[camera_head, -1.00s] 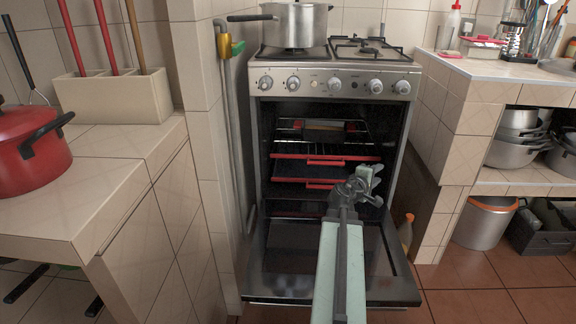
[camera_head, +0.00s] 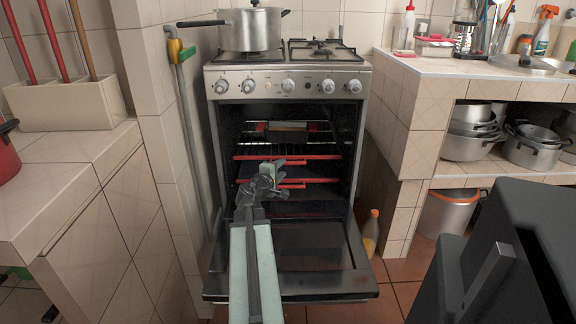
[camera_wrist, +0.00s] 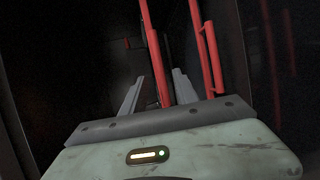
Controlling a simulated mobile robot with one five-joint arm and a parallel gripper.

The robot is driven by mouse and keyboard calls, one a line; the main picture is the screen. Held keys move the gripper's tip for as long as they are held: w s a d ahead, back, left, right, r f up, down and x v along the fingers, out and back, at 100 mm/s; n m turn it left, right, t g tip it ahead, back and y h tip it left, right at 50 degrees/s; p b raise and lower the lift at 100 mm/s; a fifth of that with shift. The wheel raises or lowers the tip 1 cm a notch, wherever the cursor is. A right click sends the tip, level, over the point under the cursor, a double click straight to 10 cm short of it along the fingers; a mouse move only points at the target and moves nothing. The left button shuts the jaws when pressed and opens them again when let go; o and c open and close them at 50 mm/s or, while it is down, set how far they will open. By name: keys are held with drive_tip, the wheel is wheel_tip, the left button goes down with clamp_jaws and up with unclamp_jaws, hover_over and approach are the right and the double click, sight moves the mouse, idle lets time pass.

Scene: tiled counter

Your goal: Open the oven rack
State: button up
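The oven (camera_head: 287,86) has its door (camera_head: 290,272) folded down. Inside, an upper rack (camera_head: 258,157) and a lower rack (camera_head: 248,181) show red front bars with red handles. My gripper (camera_head: 268,172) is at the oven opening, in front of the left part of the racks, and hides some of them. In the wrist view, my gripper (camera_wrist: 157,82) has its two fingers apart. A red bar (camera_wrist: 155,55) runs between them, with gaps beside it. A second red bar (camera_wrist: 208,50) is right of the fingers. I cannot tell which rack each bar belongs to.
A steel pot (camera_head: 250,30) stands on the stove. Tiled counters flank the oven, left (camera_head: 75,170) and right (camera_head: 480,72). A bottle (camera_head: 371,232) stands on the floor right of the door. A dark part, likely mine, fills the lower right.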

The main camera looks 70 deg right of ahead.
sight(287, 164)
drive_tip(key=d, duration=0.2)
drive_tip(key=d+f, duration=0.1)
drive_tip(key=d, duration=0.1)
drive_tip(key=d+b, duration=0.1)
drive_tip(key=d, duration=0.2)
drive_tip(key=shift+s+f, duration=0.2)
drive_tip(key=shift+s, duration=0.05)
drive_tip(key=shift+a, duration=0.1)
clamp_jaws()
idle(0.7)
